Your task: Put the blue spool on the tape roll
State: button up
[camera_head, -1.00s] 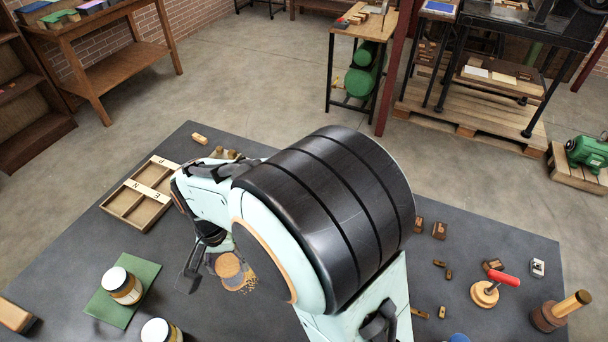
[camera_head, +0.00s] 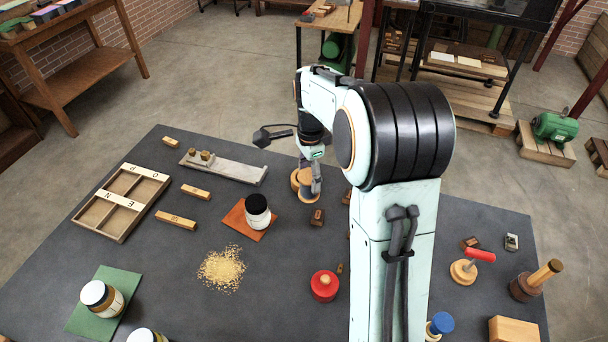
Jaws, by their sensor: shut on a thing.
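My gripper (camera_head: 314,182) is at the far middle of the table, pointing down, partly behind my own arm. I cannot tell whether the two touch.
Small brown blocks (camera_head: 318,217) lie close in front. A red round knob (camera_head: 325,285) and a blue-topped thing (camera_head: 440,323) are nearer.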

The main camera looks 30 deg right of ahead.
jog(key=w+d+f, duration=0.1)
jog(key=w+f, duration=0.2)
jog(key=w, duration=0.1)
jog(key=w+d+f, duration=0.2)
jog(key=w+f, duration=0.1)
jog(key=w, duration=0.1)
jog(key=w+d+f, duration=0.1)
jog(key=w+f, duration=0.2)
jog(key=w, duration=0.1)
jog(key=shift+w+d+f, duration=0.15)
jog(key=shift+w+f, duration=0.05)
jog(key=shift+w, duration=0.1)
jog(key=shift+w+f, duration=0.15)
jog(key=shift+f, duration=1.6)
jog(key=shift+f, duration=0.2)
jog(key=o, duration=1)
jog(key=shift+o, duration=0.2)
jog(key=shift+d+r, duration=0.1)
jog(key=shift+r, duration=0.05)
